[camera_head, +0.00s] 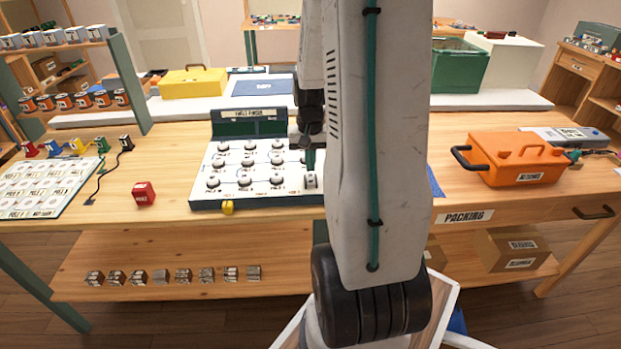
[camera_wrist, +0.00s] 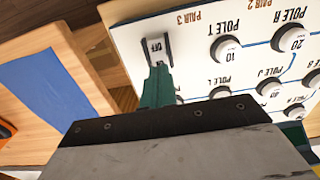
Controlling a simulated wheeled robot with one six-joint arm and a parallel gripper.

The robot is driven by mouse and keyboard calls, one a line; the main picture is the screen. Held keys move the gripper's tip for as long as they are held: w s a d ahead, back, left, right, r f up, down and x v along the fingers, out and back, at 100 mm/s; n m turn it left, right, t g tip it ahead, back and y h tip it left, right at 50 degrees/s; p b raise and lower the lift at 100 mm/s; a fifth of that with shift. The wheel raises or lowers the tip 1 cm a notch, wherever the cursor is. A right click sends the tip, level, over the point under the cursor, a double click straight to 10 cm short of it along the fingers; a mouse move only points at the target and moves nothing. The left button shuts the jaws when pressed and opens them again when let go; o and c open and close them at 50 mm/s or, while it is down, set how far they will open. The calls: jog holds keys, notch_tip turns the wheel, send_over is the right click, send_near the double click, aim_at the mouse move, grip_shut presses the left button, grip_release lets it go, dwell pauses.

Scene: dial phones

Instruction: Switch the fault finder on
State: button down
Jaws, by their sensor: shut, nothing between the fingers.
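The fault finder (camera_head: 200,188) is a white panel in a green frame with rows of knobs and a name sign on top; my arm hides its right side. Its switch (camera_head: 310,181) is at the front right corner. In the wrist view, where the panel appears upside down, the switch (camera_wrist: 156,48) shows the word OFF between two dark side pieces. My gripper (camera_wrist: 158,68) is shut and empty, its green fingertips right at the switch's edge; whether they touch it I cannot tell. In the head view my gripper (camera_head: 310,160) is just above and behind the switch.
A yellow tag (camera_head: 227,208) sits at the panel's front edge. A red block (camera_head: 144,194) and a card of labelled poles (camera_head: 45,188) lie to the left. An orange toolbox (camera_head: 520,158) stands right. A blue mat (camera_wrist: 45,90) lies beside the panel.

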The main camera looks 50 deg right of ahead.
aim_at(310, 175)
jog(key=shift+f, duration=0.9)
dwell(0.3)
jog(key=shift+r, duration=3.55)
jog(key=s+a+r+n, duration=0.3)
jog(key=s+a+r, duration=0.1)
jog(key=a, duration=0.6)
jog(key=s+a+r+n+t, duration=0.1)
jog(key=s+a+r+n, duration=0.2)
jog(key=a, duration=0.7)
jog(key=s+a+r+n, duration=0.4)
jog(key=a+r, duration=0.3)
jog(key=a, duration=0.3)
jog(key=shift+s+a, duration=0.3)
jog(key=shift+s, duration=0.5)
